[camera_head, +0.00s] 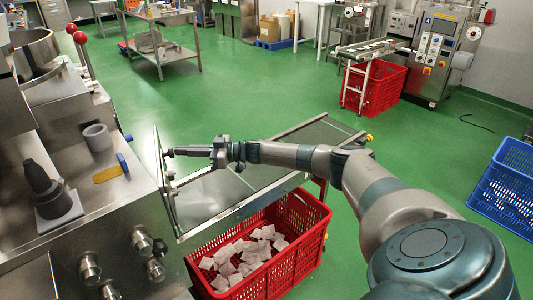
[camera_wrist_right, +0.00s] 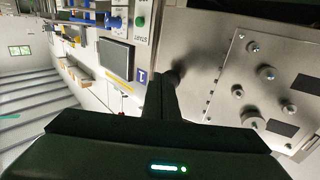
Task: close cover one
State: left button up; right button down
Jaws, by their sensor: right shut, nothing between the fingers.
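A thin metal cover (camera_head: 166,190) stands swung out from the side of the steel machine at the left in the head view. In the right wrist view it looks like a plain grey metal sheet (camera_wrist_right: 205,40) beside a hinge line. My right gripper (camera_head: 170,152) is shut and empty, with its tip close to the upper part of the cover; in the wrist view the fingertips (camera_wrist_right: 171,78) point at the sheet. I cannot tell whether they touch it. My left gripper is not in view.
The steel machine (camera_head: 110,225) has knobs on its front. A conveyor (camera_head: 240,185) runs beneath my right arm. A red crate (camera_head: 305,255) of white teabags stands below it. A blue crate (camera_head: 505,195) stands at the right. Green floor behind is open.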

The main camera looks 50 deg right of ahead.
aim_at(170, 152)
jog(key=shift+n+g+y, duration=0.5)
jog(key=shift+g+y, duration=0.1)
jog(key=x, duration=0.2)
jog(key=b+x, duration=0.1)
jog(key=x, duration=0.1)
jog(key=shift+a, duration=0.5)
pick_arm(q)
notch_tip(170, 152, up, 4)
pick_arm(e)
jog(key=a, duration=0.1)
jog(key=w+a, duration=0.2)
jog(key=a, duration=0.1)
jog(key=shift+r, duration=0.1)
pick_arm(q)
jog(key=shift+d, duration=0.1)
pick_arm(e)
jog(key=shift+a+r, duration=0.1)
jog(key=shift+a, duration=0.05)
